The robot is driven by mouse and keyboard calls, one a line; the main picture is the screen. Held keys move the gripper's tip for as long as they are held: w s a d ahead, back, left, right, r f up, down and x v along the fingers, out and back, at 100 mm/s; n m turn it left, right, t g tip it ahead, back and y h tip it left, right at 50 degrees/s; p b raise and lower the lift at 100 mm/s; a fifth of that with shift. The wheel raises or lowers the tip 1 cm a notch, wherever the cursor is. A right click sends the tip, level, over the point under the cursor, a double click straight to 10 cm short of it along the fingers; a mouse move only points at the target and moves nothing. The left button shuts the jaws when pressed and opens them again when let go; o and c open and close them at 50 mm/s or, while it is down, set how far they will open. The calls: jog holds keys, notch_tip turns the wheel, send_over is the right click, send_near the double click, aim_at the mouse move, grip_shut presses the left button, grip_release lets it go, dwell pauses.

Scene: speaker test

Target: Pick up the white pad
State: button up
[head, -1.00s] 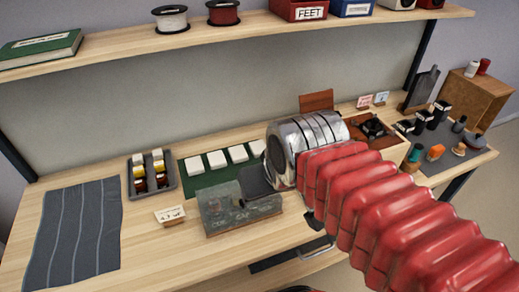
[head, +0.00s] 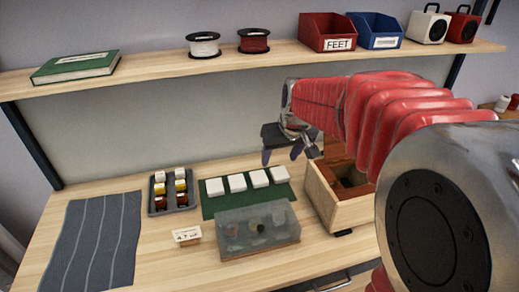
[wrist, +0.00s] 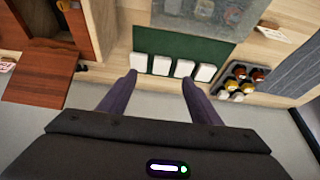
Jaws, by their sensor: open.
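Several white square pads stand in a row on a green mat (head: 222,209); the leftmost pad (head: 215,187) and rightmost pad (head: 279,174) show clearly in the head view. The row also shows in the wrist view, with a pad (wrist: 184,68) between the fingertips in the picture. My gripper (head: 281,156) is open and empty, raised above the bench behind the right end of the row. In the wrist view its dark fingers (wrist: 159,78) point toward the pads, spread apart. I cannot tell its exact height above them.
A clear-lidded box (head: 257,232) stands in front of the mat. A tray of small bottles (head: 188,208) is left of it, a wooden box (head: 352,215) right. A card (head: 186,235) and a grey striped cloth (head: 93,240) lie further left. A shelf (head: 270,55) runs above.

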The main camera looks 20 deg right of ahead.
jog(key=w+d+f, duration=0.7)
jog(key=w+f, duration=0.2)
jog(key=w, duration=0.2)
jog(key=shift+w+d+f, duration=0.15)
jog(key=shift+d+f, duration=0.05)
jog(key=shift+f, duration=0.1)
send_over(280, 173)
jog(key=s, duration=0.2)
jog(key=shift+s+d+f, duration=0.1)
jog(key=shift+f, duration=1.85)
jog(key=shift+d+f, duration=0.1)
jog(key=shift+f, duration=1.8)
jog(key=shift+x, duration=2.65)
jog(key=shift+s+a, duration=0.1)
jog(key=shift+a, duration=0.05)
jog(key=shift+c, duration=0.2)
jog(key=c, duration=0.7)
